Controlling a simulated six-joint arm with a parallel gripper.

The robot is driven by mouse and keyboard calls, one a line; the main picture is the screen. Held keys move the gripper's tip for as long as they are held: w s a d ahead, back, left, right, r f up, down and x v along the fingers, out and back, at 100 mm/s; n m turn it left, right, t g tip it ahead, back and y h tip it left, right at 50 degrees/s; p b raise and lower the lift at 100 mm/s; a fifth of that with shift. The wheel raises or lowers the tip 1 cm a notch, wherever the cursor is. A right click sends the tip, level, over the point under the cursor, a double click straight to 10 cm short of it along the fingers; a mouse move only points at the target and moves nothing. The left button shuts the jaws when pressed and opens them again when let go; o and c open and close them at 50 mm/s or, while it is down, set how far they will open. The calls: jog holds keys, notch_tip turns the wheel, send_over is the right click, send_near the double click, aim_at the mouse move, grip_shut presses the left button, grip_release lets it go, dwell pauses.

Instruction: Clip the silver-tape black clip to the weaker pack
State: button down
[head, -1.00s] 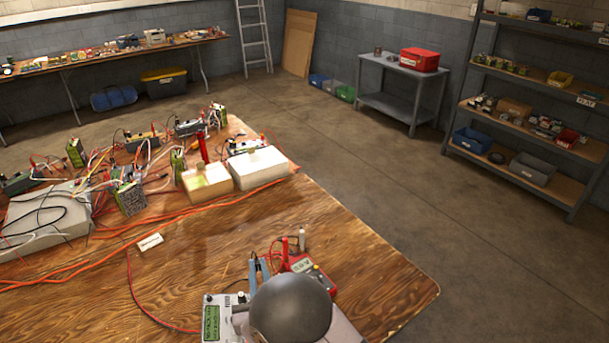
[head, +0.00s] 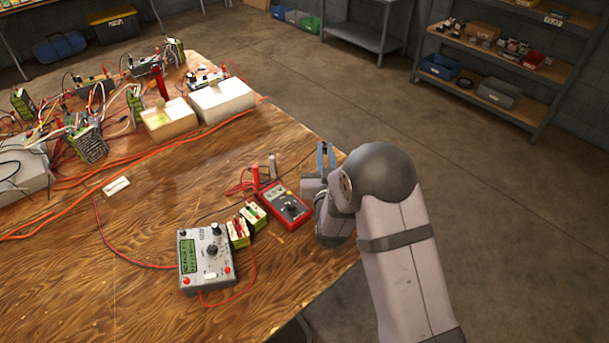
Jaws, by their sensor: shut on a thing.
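My gripper (head: 325,150), with blue fingers, points up and away just beyond the table's right edge, to the right of the red meter. It is shut on a small dark thing, likely the black clip, mostly hidden between the fingers; no silver tape can be made out. Two small green-and-white packs (head: 238,230) (head: 254,213) lie side by side, with red clips or leads on them. The grey charger (head: 206,256) with a green screen stands left of them. A red lead loops from it to the packs. My gripper is well apart from both packs.
A red multimeter (head: 285,204) lies between the packs and my arm; its reading is too small to tell. A red probe (head: 256,176) and a pale post (head: 272,165) stand behind it. Wired gear and white boxes (head: 222,100) crowd the far table.

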jog(key=s+a+r+n+g+y, duration=0.1)
jog(key=a+r+n+g+y, duration=0.1)
jog(key=a+n+g+y, duration=0.3)
jog(key=s+a+r+n+g+y, duration=0.1)
jog(key=a+r+n+y, duration=0.25)
jog(key=a+y, duration=0.4)
jog(key=s+a+f+n+g+y, duration=0.2)
jog(key=s+a+n+g, duration=0.1)
jog(key=s+g, duration=0.3)
jog(key=s+a+f+n+g+y, duration=0.2)
jog(key=s+a+f+n+g, duration=0.1)
jog(key=s+a+n+g, duration=0.1)
jog(key=s+n+g, duration=0.1)
jog(key=s+g, duration=0.1)
jog(key=shift+s+a+f+n+b, duration=0.25)
jog(key=shift+s+a+n+b, duration=0.05)
jog(key=shift+s+n+b, duration=0.1)
jog(key=shift+f, duration=0.15)
jog(key=shift+f+b, duration=2.65)
jog(key=shift+f, duration=0.7)
jog(key=shift+f, duration=0.2)
